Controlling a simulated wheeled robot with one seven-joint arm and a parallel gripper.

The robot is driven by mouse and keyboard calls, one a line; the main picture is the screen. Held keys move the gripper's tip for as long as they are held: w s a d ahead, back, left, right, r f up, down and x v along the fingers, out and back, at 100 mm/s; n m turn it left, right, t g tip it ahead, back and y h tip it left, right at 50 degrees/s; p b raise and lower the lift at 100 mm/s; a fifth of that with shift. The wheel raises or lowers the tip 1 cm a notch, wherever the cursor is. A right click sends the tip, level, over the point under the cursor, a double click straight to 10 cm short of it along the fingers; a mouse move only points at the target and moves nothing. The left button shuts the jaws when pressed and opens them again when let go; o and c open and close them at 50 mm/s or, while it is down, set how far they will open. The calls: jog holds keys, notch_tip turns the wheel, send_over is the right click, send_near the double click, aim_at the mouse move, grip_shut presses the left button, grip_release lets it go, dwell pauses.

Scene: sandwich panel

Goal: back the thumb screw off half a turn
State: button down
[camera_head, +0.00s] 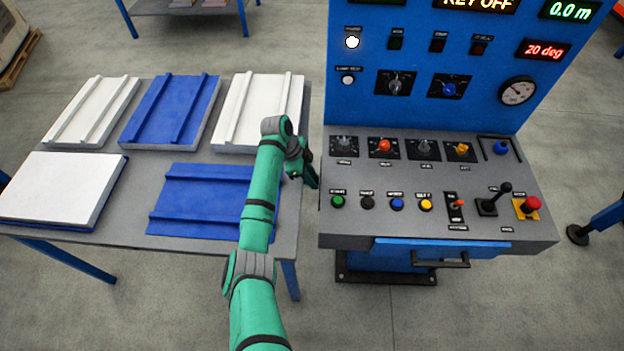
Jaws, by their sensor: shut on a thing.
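My gripper (313,181) is at the left side of the control console (345,241), just below the height of its sloped top. It points right and down towards the console's left edge. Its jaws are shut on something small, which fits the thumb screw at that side. The thumb screw itself is hidden by the fingers and the console edge, so its turn angle cannot be seen.
A grey table (139,163) with white and blue ribbed panels (205,199) stands left, under my arm. The console top carries knobs, buttons, a black joystick (497,198) and a red mushroom button (529,205). A blue upright panel (430,60) rises behind. A narrow gap separates table and console.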

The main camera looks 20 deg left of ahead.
jog(key=shift+w+a+f+n+g+h, duration=0.1)
jog(key=shift+a+n+g+h, duration=0.05)
jog(key=shift+g, duration=0.45)
jog(key=shift+w+a+n+g+h, duration=0.1)
jog(key=shift+n+g+h, duration=0.05)
jog(key=shift+g, duration=0.45)
jog(key=shift+w+d, duration=0.1)
jog(key=c, duration=1.6)
grip_release()
jog(key=shift+o, duration=0.2)
jog(key=v, duration=1)
jog(key=shift+w+r, duration=0.15)
jog(key=shift+r, duration=0.2)
